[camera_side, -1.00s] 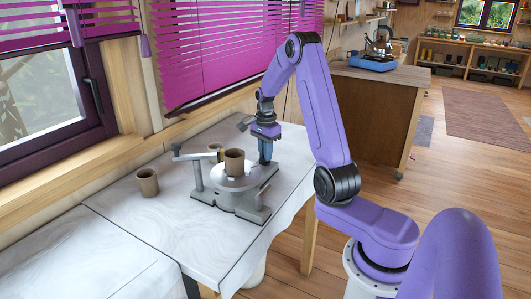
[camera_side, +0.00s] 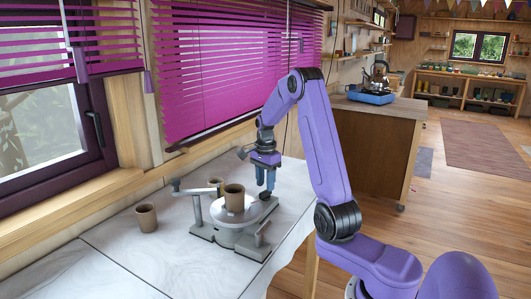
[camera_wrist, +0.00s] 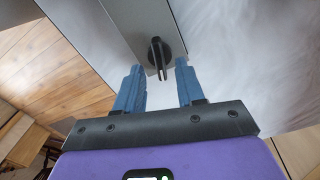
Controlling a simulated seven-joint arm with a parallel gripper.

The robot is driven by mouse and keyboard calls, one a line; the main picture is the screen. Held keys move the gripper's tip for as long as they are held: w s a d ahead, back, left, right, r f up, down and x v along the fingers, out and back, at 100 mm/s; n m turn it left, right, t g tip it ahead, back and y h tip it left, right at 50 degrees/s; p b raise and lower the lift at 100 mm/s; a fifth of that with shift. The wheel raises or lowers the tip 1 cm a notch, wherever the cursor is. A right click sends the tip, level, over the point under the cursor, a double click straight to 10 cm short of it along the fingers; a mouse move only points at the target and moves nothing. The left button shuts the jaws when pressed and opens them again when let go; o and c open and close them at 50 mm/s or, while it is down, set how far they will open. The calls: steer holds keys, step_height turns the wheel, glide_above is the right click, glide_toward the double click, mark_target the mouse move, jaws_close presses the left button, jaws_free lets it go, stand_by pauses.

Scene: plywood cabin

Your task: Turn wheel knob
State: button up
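A grey potter's wheel (camera_side: 222,214) stands on the white-topped table, with a brown clay cup (camera_side: 234,198) upright on its disc. In the wrist view a small black knob (camera_wrist: 157,56) sits on the wheel's grey base plate (camera_wrist: 138,22). My gripper (camera_wrist: 159,68) is open, with one blue finger on each side of the knob's line. The knob lies midway between the fingertips, at or just past their ends, with a gap on both sides. In the side view my gripper (camera_side: 266,186) points down at the far right end of the wheel's base; the dark knob there is hard to make out.
Another brown cup (camera_side: 146,217) stands on the table (camera_side: 110,245) left of the wheel, and a smaller one (camera_side: 215,184) is behind it. A grey arm (camera_side: 190,187) rises at the wheel's left. The window wall and magenta blinds (camera_side: 235,75) run behind the table.

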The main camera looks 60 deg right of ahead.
step_height(320, 180, up, 15)
stand_by(0.3)
stand_by(0.5)
steer(key=s+a+f+n, duration=0.2)
steer(key=a+n, duration=0.6)
steer(key=a, duration=0.4)
steer(key=s+a+f+n, duration=0.2)
steer(key=a+n, duration=0.6)
steer(key=a, duration=0.5)
steer(key=s+a+f+n, duration=0.2)
steer(key=s+n, duration=0.4)
steer(key=s, duration=0.1)
steer(key=s+a+f+n, duration=0.2)
steer(key=s+n, duration=0.3)
steer(key=s, duration=0.3)
steer(key=s+a+f+n, duration=0.2)
steer(key=s+n, duration=0.4)
steer(key=s, duration=0.1)
steer(key=shift+s+a+n, duration=0.25)
steer(key=shift+s+n, duration=0.05)
steer(key=shift+s, duration=0.05)
